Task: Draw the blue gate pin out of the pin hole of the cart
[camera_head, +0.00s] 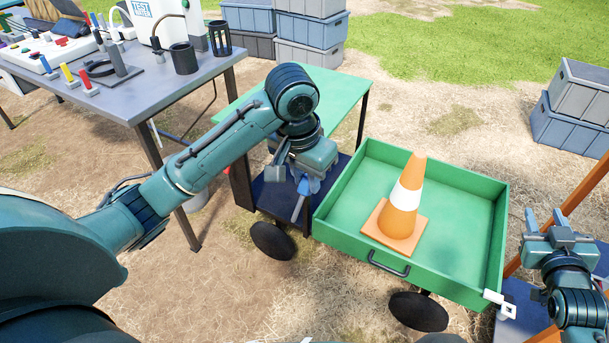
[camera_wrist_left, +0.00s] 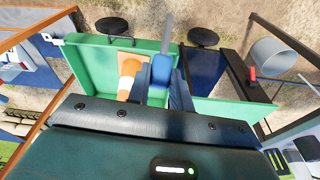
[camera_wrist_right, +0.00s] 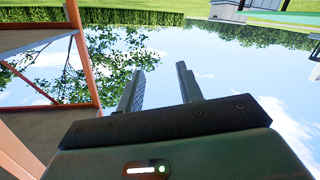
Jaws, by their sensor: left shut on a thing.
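My left gripper (camera_head: 304,180) is shut on the blue gate pin (camera_head: 302,189), left of the green tray. The pin's blue head (camera_wrist_left: 160,72) is between my fingers in the left wrist view, and its grey shaft points away from them. The shaft looks free along the length I see. The cart's green tray (camera_head: 340,222) has a white bracket (camera_head: 500,303) at its front right corner, also in the left wrist view (camera_wrist_left: 48,36). I cannot make out a hole in it. My right gripper (camera_head: 545,220) is open and empty, right of the tray.
An orange and white cone (camera_head: 405,205) stands in the tray. A grey table (camera_head: 130,85) with several instruments is at the left. An orange frame (camera_head: 590,190) stands near my right arm.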

